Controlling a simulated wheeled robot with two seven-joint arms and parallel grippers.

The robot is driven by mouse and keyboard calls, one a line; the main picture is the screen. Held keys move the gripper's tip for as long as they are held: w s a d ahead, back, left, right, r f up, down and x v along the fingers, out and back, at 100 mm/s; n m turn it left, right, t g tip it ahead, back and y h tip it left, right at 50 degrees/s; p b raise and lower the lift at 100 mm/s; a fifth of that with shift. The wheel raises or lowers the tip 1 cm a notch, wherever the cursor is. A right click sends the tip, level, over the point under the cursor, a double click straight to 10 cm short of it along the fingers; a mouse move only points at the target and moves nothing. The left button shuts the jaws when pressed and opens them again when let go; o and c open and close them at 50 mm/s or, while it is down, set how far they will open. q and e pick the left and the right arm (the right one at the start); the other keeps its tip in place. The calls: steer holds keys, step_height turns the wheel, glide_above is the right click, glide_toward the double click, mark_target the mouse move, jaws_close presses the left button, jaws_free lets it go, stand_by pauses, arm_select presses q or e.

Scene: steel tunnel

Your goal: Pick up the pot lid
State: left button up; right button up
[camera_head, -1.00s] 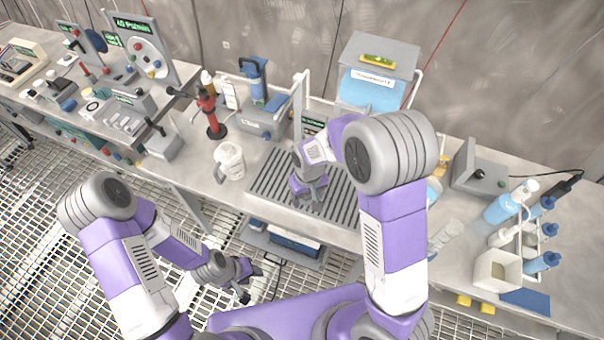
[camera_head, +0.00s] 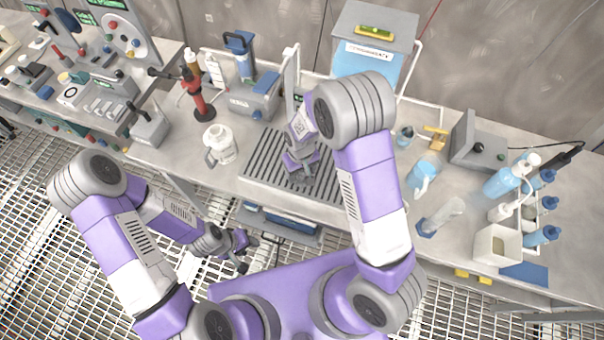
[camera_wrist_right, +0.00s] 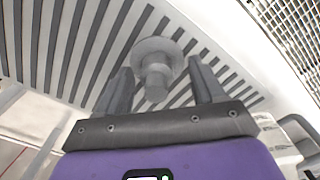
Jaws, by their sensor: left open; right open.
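The pot lid (camera_wrist_right: 146,48) shows in the right wrist view as a small grey disc with a round knob (camera_wrist_right: 156,78), over the slatted grate. My right gripper (camera_wrist_right: 160,68) is open, with one finger on each side of the knob. I cannot tell whether the fingers touch it. In the head view my right gripper (camera_head: 301,172) is low over the grate and hides the lid. My left gripper (camera_head: 243,252) is open and empty, in front of the bench and below its edge.
The slatted grate (camera_head: 262,160) is set in the steel bench. A white jug (camera_head: 221,144) stands to its left, near a red stand (camera_head: 198,98). A blue-and-grey box (camera_head: 372,45) stands behind. Bottles, a flask (camera_head: 442,214) and a white container (camera_head: 497,246) are on the right.

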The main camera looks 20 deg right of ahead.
steer(key=c, duration=0.9)
step_height(320, 180, up, 10)
steer(key=shift+r+p, duration=0.1)
steer(key=shift+p, duration=0.65)
